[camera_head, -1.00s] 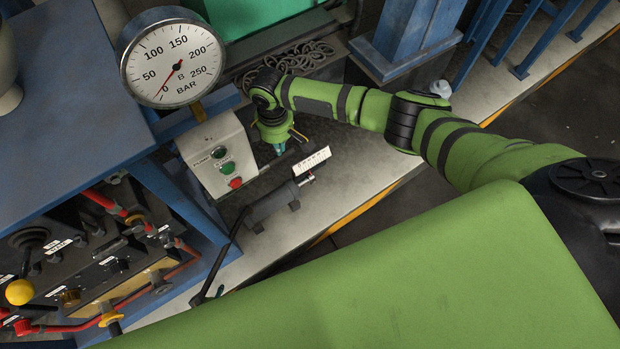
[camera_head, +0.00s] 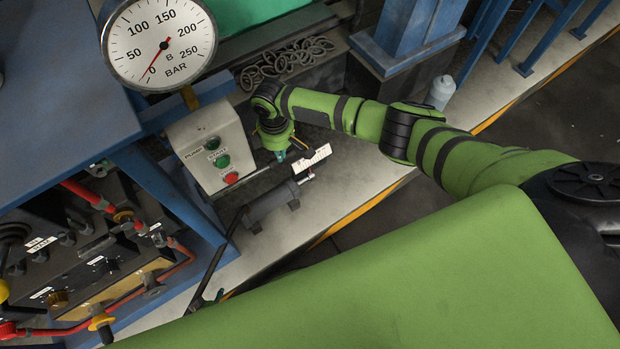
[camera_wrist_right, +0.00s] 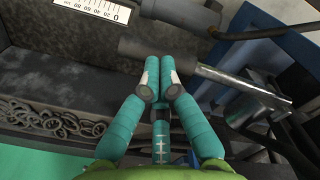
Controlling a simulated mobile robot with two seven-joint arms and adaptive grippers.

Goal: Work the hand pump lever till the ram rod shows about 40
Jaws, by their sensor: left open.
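A long dark lever (camera_head: 217,265) slants down from a dark grey cylinder (camera_head: 268,203). My left gripper (camera_head: 219,295) shows only as a small teal tip by the lever's lower end; my green body hides the rest. A short bright rod end (camera_head: 306,178) sticks out of the cylinder beside a white scale plate (camera_head: 313,158). The plate also shows in the right wrist view (camera_wrist_right: 92,10), with marks from 0 to 80 mm; I cannot read the rod against it. My right gripper (camera_wrist_right: 160,88) has its teal fingertips together over a grey round bar (camera_wrist_right: 208,70), with nothing seen between them.
A pressure gauge (camera_head: 160,40) reads near 0 bar. Below it stands a grey box (camera_head: 208,150) with green and red buttons. A valve panel with red hoses (camera_head: 90,195) fills the lower left. A pale bottle (camera_head: 440,95) stands farther right.

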